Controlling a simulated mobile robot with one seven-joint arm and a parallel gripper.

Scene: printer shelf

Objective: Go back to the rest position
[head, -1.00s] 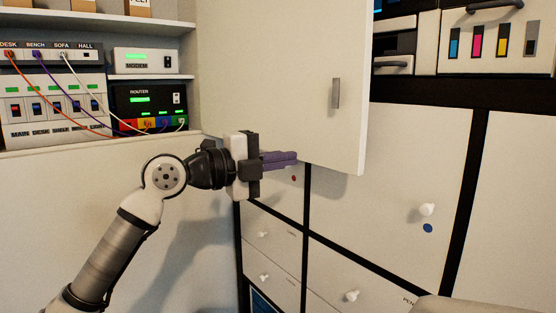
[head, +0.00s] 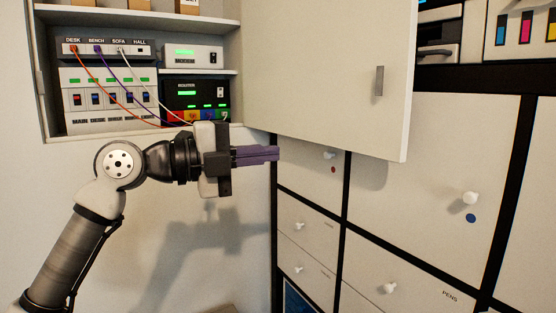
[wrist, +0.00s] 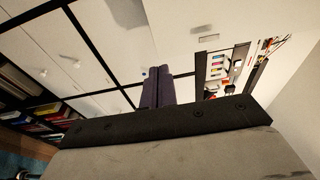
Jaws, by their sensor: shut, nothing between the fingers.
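My gripper (head: 278,154) is shut and empty, its purple fingers pressed together and pointing right in the head view. It is in the air below the lower left part of the open cabinet door (head: 320,75) and in front of the drawer unit as seen there. The fingers also show in the wrist view (wrist: 158,86), pointing away over the pale fronts. I cannot tell the exact gap between the fingers and the door or drawers.
The door, with a grey handle (head: 379,81), stands out at upper right. At left, a wall recess holds a switch panel (head: 105,75), a modem (head: 192,56) and a router (head: 195,92) with cables. Drawers with white knobs (head: 471,198) fill the right. Free wall lies below the recess.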

